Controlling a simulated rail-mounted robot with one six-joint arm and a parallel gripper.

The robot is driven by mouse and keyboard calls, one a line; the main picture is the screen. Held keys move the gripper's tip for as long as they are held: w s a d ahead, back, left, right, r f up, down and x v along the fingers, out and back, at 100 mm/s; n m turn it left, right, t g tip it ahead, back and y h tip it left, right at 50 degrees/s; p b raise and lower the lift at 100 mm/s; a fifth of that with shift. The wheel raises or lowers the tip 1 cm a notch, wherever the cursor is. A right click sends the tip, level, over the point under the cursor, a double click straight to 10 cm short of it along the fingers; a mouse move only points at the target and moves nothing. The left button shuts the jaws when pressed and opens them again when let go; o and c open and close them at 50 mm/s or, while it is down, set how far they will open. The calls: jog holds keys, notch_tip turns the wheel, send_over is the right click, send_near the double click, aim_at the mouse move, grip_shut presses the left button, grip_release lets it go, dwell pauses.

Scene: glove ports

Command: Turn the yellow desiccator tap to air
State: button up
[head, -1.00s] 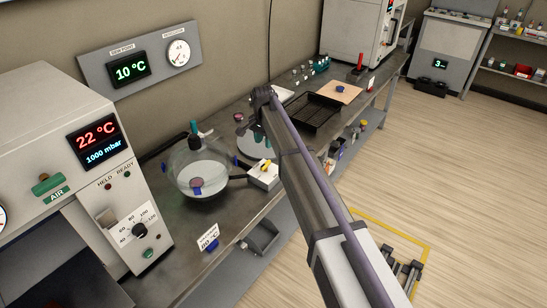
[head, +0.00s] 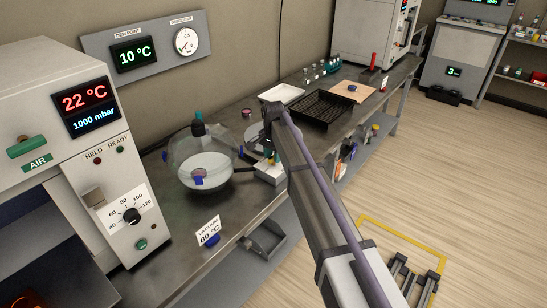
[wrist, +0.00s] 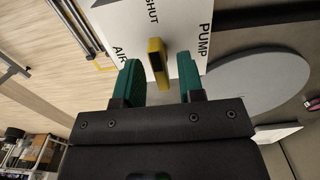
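The yellow tap (wrist: 157,62) stands on a white plate (wrist: 183,22) lettered AIR, SHUT and PUMP in the wrist view. Its handle lies roughly upright in that picture, its far end toward SHUT; AIR is to its left and PUMP to its right. My gripper (wrist: 161,80) is open, one green fingertip on each side of the handle, with gaps showing. In the head view the white tap box (head: 268,173) stands beside the glass desiccator (head: 203,165), and my arm and gripper largely hide the tap.
The oven (head: 85,130) stands at the left, and a vacuum sign (head: 208,232) at the bench's front edge. A round grey plate (wrist: 255,68) lies close to the tap box.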

grip_shut()
jog(key=shift+n, duration=0.3)
jog(key=n, duration=0.8)
jog(key=shift+n, duration=0.4)
jog(key=n, duration=0.4)
jog(key=shift+n, duration=2.2)
